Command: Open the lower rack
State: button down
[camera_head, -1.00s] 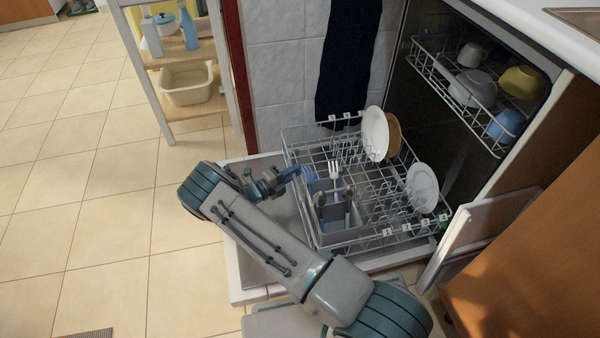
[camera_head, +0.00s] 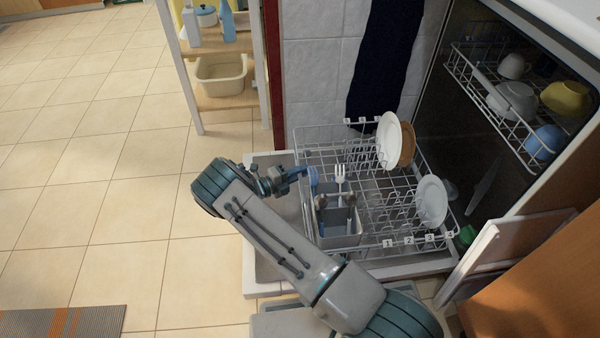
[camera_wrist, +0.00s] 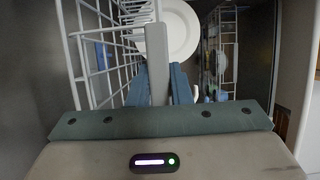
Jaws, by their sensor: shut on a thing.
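The lower rack (camera_head: 378,214) is a white wire rack, pulled out over the lowered dishwasher door (camera_head: 268,272). It holds white plates (camera_head: 432,201), a brown plate (camera_head: 407,145) and a grey cutlery basket (camera_head: 340,226). My gripper (camera_head: 303,172) is at the rack's front side, left in the head view, shut on its edge. In the wrist view, my gripper's blue-grey fingers (camera_wrist: 158,88) close around a light grey bar (camera_wrist: 157,50). Rack wires (camera_wrist: 95,60) and a white plate (camera_wrist: 172,32) lie beyond. The exact contact is partly hidden.
The upper rack (camera_head: 520,110) with bowls and cups sits inside the dishwasher. A wooden shelf unit (camera_head: 222,103) with a basin stands at the back left. A dark towel (camera_head: 388,60) hangs behind the rack.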

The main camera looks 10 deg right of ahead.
jog(key=c, duration=1.3)
grip_release()
jog(key=p+v, duration=0.3)
jog(key=v, duration=1)
jog(key=shift+s+a, duration=0.2)
jog(key=shift+a, duration=0.2)
